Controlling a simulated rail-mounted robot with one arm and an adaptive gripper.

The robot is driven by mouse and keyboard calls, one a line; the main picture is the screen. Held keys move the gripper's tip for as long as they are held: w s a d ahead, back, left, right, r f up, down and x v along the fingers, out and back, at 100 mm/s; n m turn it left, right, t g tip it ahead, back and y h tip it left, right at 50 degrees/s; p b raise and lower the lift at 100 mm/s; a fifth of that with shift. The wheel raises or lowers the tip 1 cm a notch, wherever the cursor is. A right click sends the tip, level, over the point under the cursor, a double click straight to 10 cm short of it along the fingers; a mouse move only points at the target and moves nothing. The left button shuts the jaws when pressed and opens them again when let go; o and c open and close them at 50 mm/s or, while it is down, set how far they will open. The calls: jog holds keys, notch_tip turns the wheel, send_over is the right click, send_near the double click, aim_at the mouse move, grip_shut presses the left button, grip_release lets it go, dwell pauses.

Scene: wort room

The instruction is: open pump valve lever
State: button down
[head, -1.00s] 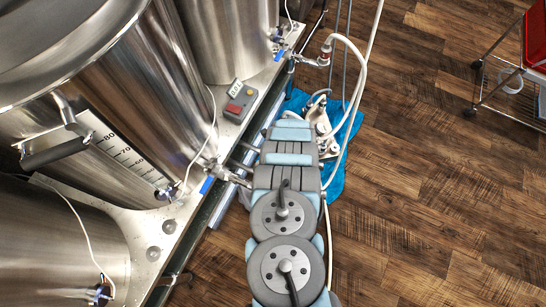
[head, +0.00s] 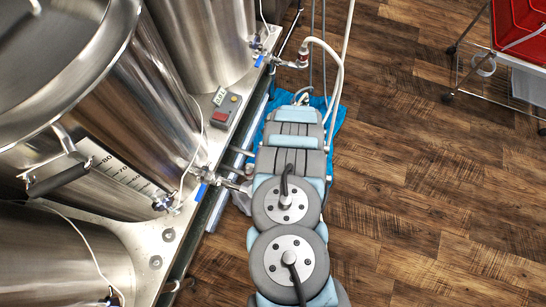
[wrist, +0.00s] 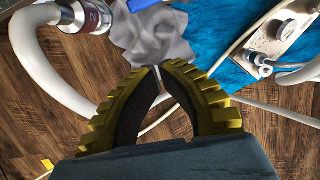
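In the wrist view my gripper (wrist: 159,67) has yellow ribbed fingers with dark inner pads. A blue lever-like piece (wrist: 145,4) is cut off by the top edge, above a grey crumpled-looking shape (wrist: 152,38) just beyond the fingertips. I cannot tell whether this is the pump valve lever. A pale pump-like unit (wrist: 282,35) with metal fittings is at the upper right, apart from the fingers. In the head view my arm hides the gripper and most of the pump area.
Steel kettles (head: 160,85) stand on a metal bench at left, with blue-handled valves (head: 201,192) along its edge. A control box (head: 224,108) sits there. A white hose (head: 341,65) and blue cloth (head: 338,118) are near my arm. The wooden floor at right is mostly clear; a cart (head: 500,75) stands beyond.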

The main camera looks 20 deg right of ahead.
jog(key=s+d+f+n+t+h+b, duration=0.25)
jog(key=d+f+h, duration=0.2)
jog(key=d, duration=0.65)
jog(key=s+d+f+n+t+h+b, duration=0.1)
jog(key=s+d+f+t+h+b, duration=0.3)
jog(key=d, duration=0.7)
jog(key=s+a+n+t+y+b, duration=0.15)
jog(key=a+n+t+y, duration=0.3)
jog(key=a, duration=0.65)
jog(key=s+a+n+t+y+b, duration=0.1)
jog(key=a+n+t+y+b, duration=0.25)
jog(key=a, duration=0.65)
jog(key=w+a+t, duration=0.1)
jog(key=w+a, duration=0.3)
jog(key=w, duration=0.8)
jog(key=shift+w+r+m+b, duration=0.15)
jog(key=shift+r+m+b, duration=0.2)
jog(key=shift+m+b, duration=0.1)
jog(key=shift+a+t, duration=0.1)
jog(key=shift+t, duration=0.15)
